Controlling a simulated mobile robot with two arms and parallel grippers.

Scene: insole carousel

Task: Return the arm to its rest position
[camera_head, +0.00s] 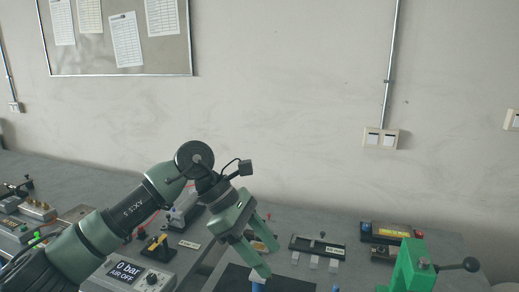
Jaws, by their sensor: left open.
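My left arm comes in from the left, bent at a dark round joint, and its green left gripper (270,260) hangs down over the middle of the bench. The two fingers are apart, and I see nothing held between them. The nearer fingertip is over a small blue and white item (258,286) at the bottom edge of the view. I cannot tell whether they touch. My right gripper is not in view.
A green fixture (408,270) with a black-knobbed lever (471,265) stands at the right. A black rack (317,246) with white tabs and a control box (393,232) sit behind. A "0 bar" panel (126,272) is by my arm. The wall (290,110) rises behind the bench.

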